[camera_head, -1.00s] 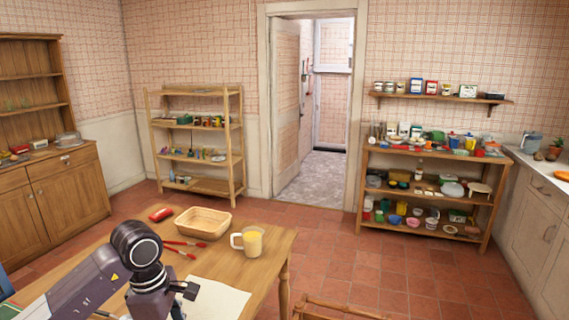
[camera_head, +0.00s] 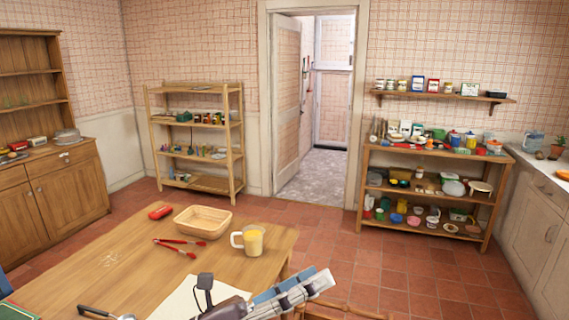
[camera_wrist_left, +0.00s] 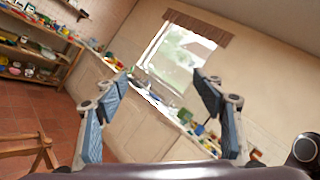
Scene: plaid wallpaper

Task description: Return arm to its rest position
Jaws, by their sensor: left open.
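My left gripper (camera_head: 308,285) is low in the middle of the head view, at the right end of the wooden table (camera_head: 105,263), with its fingers pointing right. In the left wrist view my left gripper (camera_wrist_left: 164,84) shows its two blue-padded fingers spread wide, with nothing between them. It is open and empty. It hangs over or just beside the table's near right corner and partly hides the white sheet (camera_head: 181,303). My right gripper is in neither view.
A wooden chair back (camera_head: 345,308) is close to the gripper. Red tiled floor (camera_head: 385,275) beyond is clear.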

